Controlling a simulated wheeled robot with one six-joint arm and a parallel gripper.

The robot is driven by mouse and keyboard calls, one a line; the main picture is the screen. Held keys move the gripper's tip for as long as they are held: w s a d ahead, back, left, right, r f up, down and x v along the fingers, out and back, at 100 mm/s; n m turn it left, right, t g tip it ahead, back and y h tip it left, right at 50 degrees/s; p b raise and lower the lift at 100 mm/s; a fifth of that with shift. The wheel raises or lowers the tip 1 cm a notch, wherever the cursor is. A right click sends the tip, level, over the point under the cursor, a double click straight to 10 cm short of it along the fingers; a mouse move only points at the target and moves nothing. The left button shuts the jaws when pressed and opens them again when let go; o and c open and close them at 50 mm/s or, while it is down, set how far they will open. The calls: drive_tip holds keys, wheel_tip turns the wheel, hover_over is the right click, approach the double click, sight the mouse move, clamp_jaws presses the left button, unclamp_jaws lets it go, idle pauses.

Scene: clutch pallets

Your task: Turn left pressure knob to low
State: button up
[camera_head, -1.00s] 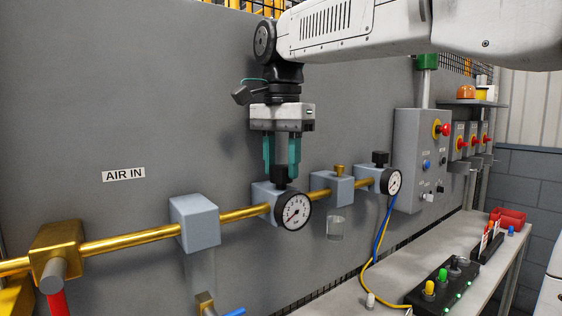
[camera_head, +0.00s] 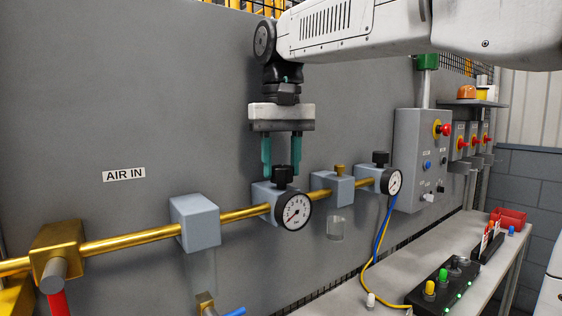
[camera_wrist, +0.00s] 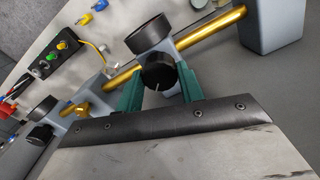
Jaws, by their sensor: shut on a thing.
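The left pressure knob (camera_head: 283,174) is a black knob on top of a grey regulator block on the brass pipe. A round white gauge (camera_head: 293,211) is on the block's front, its needle towards the lower left. My gripper (camera_head: 281,168) points straight down with its two green fingers on either side of the knob, shut on it. In the wrist view the knob (camera_wrist: 158,72) sits between the fingertips, with a white mark on its top. The contact faces are hard to see.
A second black knob (camera_head: 380,158) with its own gauge (camera_head: 394,182) is to the right. A grey block with a brass fitting (camera_head: 339,170) stands between them. A grey block (camera_head: 195,222) is to the left. The wall panel (camera_head: 120,90) is close behind.

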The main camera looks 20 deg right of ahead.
sight(281, 166)
drive_tip(key=n, duration=0.4)
drive_tip(key=shift+n, duration=0.3)
drive_tip(key=n, duration=0.4)
drive_tip(key=shift+r+n, duration=0.1)
drive_tip(key=shift+n, duration=0.2)
drive_tip(key=o, duration=1)
wheel_tip(281, 166, up, 8)
drive_tip(key=shift+f, duration=0.15)
